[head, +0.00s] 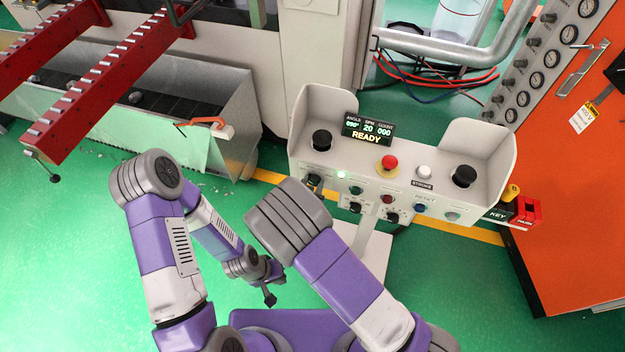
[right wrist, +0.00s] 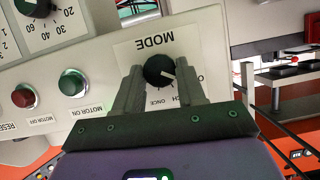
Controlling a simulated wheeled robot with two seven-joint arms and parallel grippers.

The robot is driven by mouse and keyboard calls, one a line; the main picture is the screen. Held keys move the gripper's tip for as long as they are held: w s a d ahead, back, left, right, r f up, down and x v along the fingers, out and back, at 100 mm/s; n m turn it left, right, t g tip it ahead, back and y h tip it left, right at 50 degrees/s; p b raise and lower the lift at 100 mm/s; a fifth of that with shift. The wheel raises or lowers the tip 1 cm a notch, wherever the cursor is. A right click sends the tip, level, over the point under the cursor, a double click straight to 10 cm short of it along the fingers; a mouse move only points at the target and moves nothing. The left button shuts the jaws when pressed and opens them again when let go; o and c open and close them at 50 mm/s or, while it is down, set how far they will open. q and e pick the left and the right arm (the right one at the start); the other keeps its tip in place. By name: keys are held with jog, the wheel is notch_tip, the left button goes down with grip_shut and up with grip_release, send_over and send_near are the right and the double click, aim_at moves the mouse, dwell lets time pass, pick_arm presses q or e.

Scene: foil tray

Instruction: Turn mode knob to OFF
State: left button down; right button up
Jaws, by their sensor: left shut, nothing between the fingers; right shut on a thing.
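The mode knob (right wrist: 158,70) is a round black knob with a white pointer line, on a white plate marked MODE, seen upside down in the right wrist view. Its pointer is toward the right and slightly down in that view. The words ONCE and a partly covered "CH" show below it. My right gripper (right wrist: 159,77) is shut on the knob, one finger on each side; OFF is not readable. In the head view my right arm hides much of this gripper at the panel's left end. My left gripper (head: 269,292) is shut and empty, low over the floor.
The control panel (head: 405,165) has a red mushroom button (head: 387,163), two black palm buttons, smaller buttons and a display (head: 366,131) reading READY. An orange cabinet (head: 565,200) stands right. A metal trough (head: 235,110) is at left. Green floor is open in front.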

jog(key=shift+n+h+p, duration=0.3)
jog(key=shift+p, duration=0.05)
dwell(0.3)
jog(key=o, duration=1.1)
jog(key=shift+c, duration=0.2)
jog(key=shift+a, duration=0.1)
jog(key=p+v, duration=0.1)
jog(key=v, duration=0.6)
jog(key=shift+s+p, duration=0.3)
jog(key=shift+p, duration=0.1)
